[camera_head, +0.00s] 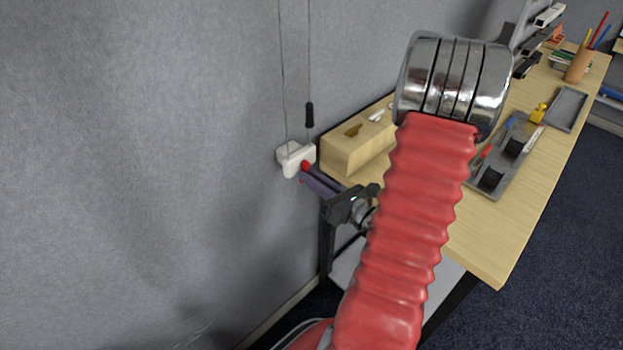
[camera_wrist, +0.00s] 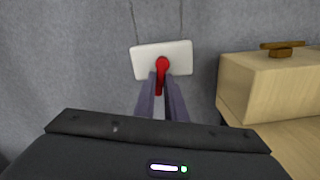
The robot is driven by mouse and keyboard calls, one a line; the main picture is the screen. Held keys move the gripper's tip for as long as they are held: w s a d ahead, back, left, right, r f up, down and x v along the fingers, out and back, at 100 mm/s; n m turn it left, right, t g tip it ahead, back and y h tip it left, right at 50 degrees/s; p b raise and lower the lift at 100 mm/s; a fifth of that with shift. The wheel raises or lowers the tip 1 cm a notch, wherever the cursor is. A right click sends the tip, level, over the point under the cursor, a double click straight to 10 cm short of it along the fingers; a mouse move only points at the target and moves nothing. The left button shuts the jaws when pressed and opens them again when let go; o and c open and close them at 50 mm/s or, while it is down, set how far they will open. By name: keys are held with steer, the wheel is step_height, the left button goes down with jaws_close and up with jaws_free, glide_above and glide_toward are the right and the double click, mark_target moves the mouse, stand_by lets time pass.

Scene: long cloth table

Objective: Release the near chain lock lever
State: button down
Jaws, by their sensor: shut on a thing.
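The chain lock is a white block (camera_head: 291,159) on the grey wall, with two thin cords running up from it. It also shows in the wrist view (camera_wrist: 180,58). Its red lever (camera_wrist: 162,66) has a round hub on the block's face and points down in the wrist view. My gripper (camera_head: 304,172) reaches to the lock from the right in the head view. In the wrist view its purple-grey fingers (camera_wrist: 161,88) are close together around the lower part of the lever, shut on it. The fingers hide part of the lever's lower end.
A wooden box (camera_head: 352,150) with a small brown handle stands on the table (camera_head: 490,255) just right of the lock. A black grip (camera_head: 309,115) hangs on one cord above the lock. Grey trays (camera_head: 519,168) lie farther along the table. The wall left of the lock is bare.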

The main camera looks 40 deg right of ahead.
steer(key=shift+a+r+m, duration=0.1)
steer(key=shift+a+m, duration=0.1)
steer(key=shift+m, duration=1)
steer(key=c, duration=1.8)
jaws_free()
steer(key=shift+s, duration=0.15)
